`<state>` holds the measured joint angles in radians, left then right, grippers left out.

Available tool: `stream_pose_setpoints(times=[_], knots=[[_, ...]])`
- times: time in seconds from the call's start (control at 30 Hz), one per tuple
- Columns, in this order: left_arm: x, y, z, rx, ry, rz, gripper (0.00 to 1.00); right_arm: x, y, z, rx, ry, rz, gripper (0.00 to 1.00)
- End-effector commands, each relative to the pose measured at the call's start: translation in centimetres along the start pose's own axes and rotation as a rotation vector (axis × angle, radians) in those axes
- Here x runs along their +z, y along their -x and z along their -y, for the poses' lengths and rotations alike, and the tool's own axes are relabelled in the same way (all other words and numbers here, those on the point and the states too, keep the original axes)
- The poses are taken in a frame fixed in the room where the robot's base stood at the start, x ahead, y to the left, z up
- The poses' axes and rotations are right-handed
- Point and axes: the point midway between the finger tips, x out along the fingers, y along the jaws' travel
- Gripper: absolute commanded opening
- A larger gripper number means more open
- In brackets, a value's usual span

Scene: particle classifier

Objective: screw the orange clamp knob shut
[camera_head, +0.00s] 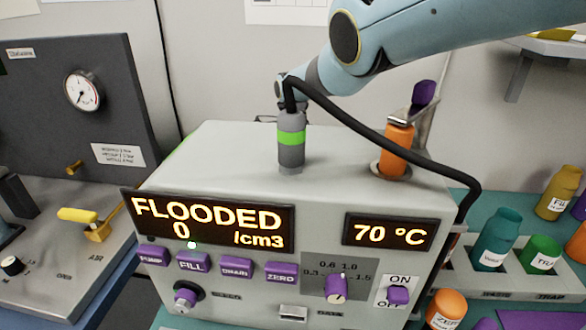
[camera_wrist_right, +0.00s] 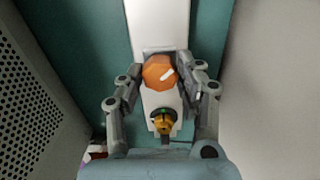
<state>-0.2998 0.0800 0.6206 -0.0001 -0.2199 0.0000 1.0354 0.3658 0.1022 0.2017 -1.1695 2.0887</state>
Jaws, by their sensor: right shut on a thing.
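In the head view my right arm comes in from the upper right and reaches down behind the grey machine (camera_head: 225,155); the gripper and the knob are hidden there. My left gripper is in neither view.
The machine's display (camera_head: 210,221) reads FLOODED, 0 /cm3. A black hose (camera_head: 385,145) runs from a grey and green cylinder (camera_head: 291,140) across the top. An orange piece (camera_head: 397,150) stands at the machine's back right. A perforated panel (camera_wrist_right: 35,95) flanks the gripper.

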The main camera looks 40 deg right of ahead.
Motion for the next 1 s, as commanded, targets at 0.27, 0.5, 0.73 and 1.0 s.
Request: stream_pose_setpoints(times=[0.27,0.5,0.73,1.0], knots=[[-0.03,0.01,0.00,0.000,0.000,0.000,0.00,-0.03,0.01,0.05,-0.001,-0.259,0.000,0.04],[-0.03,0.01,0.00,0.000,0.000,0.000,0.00,-0.03,0.01,0.05,-0.001,-0.458,0.000,0.04],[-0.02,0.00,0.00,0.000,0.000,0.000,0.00,-0.03,0.01,0.05,-0.001,-0.596,0.000,0.04],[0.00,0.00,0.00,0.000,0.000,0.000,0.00,-0.03,0.01,0.05,-0.001,-0.675,0.000,0.04]])
